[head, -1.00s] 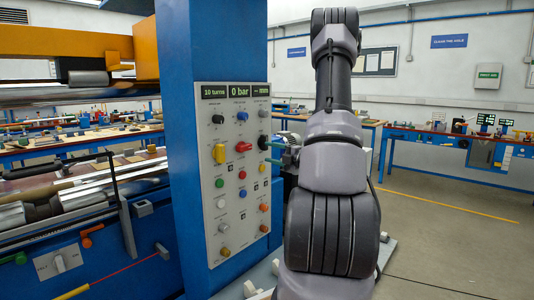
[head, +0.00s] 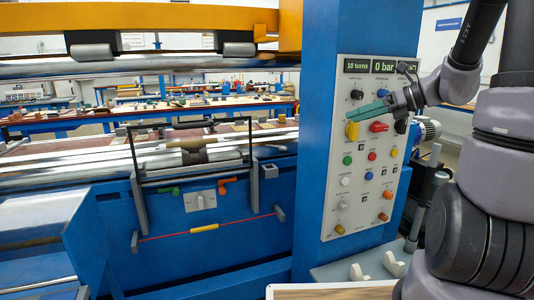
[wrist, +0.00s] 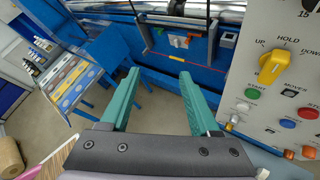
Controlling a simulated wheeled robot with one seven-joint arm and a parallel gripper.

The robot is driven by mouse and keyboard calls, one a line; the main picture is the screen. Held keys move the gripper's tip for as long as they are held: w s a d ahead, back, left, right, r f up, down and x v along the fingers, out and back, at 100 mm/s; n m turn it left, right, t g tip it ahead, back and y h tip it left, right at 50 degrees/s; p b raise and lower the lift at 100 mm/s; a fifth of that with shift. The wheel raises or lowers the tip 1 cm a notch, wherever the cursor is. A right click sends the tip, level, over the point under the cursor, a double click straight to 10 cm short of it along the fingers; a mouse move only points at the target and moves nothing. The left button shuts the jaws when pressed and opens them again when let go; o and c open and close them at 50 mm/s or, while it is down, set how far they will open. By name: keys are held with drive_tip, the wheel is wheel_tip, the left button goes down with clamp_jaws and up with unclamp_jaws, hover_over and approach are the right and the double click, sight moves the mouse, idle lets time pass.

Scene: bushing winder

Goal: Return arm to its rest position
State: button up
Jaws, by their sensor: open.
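My gripper (head: 366,110) is in front of the upper part of the control panel in the head view, its green fingers pointing left. In the wrist view my gripper (wrist: 157,80) shows its two green fingers spread apart with nothing between them. The control panel (head: 345,210) carries several coloured knobs and buttons and displays reading "10 turns" and "0 bar"; my gripper hides part of its upper row. The yellow selector knob (wrist: 271,66) is right of the fingers in the wrist view, apart from them, with UP, HOLD and DOWN marked around it.
The blue column (head: 314,150) bears the panel. The winder's rollers (head: 150,150) and a black frame with a red cord (head: 240,222) lie to the left. A blue rack with trays (wrist: 75,80) stands at the wrist view's left. Grey floor shows between.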

drive_tip(key=s+r+n+h, duration=0.3)
drive_tip(key=s+n, duration=0.5)
drive_tip(key=n, duration=0.4)
drive_tip(key=s+r+n+h, duration=0.3)
drive_tip(key=s+n+h, duration=0.3)
drive_tip(key=n, duration=0.6)
drive_tip(key=shift+s+a+r+t, duration=0.3)
drive_tip(key=shift+s+a+r, duration=0.1)
drive_tip(key=shift+s, duration=0.9)
